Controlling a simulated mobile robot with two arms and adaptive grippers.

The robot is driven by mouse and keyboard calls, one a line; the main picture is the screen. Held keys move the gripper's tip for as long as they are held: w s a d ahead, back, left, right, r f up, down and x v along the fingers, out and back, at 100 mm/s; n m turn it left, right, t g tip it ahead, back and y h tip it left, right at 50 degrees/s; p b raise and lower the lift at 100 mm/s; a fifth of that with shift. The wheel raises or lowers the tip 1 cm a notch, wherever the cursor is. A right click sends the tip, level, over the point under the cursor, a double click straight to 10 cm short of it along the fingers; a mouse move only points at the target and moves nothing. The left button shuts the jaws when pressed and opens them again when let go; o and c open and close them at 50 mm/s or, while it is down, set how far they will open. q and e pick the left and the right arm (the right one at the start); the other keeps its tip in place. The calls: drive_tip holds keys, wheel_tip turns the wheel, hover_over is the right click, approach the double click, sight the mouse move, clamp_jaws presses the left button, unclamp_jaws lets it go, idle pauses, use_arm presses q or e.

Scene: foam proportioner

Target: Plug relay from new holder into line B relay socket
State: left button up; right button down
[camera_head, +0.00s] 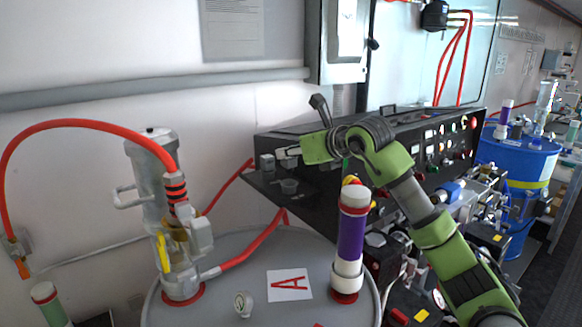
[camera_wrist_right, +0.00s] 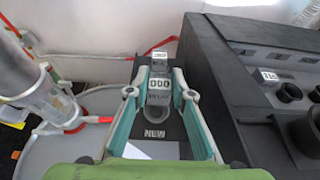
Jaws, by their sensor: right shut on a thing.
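My right gripper (camera_wrist_right: 160,76) points away from the camera in the right wrist view, its fingers on either side of a grey relay (camera_wrist_right: 160,98) with a numbered label. It is shut on the relay. A "NEW" label (camera_wrist_right: 154,133) lies on the dark shelf nearer the camera; whether the relay still touches its holder I cannot tell. In the head view my right gripper (camera_head: 288,153) reaches left over the shelf (camera_head: 310,197), beside a small grey block (camera_head: 267,162). The line B relay socket cannot be made out. My left gripper is not in view.
A black control panel (camera_head: 440,140) stands right of the shelf; its dark round parts (camera_wrist_right: 288,92) show close in the right wrist view. Red hoses run along the wall.

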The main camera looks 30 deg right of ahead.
wheel_tip(320, 180, up, 5)
drive_tip(key=shift+f+b, duration=0.1)
drive_tip(key=shift+b, duration=0.2)
drive_tip(key=shift+r, duration=0.3)
wheel_tip(320, 180, up, 5)
drive_tip(key=p, duration=0.4)
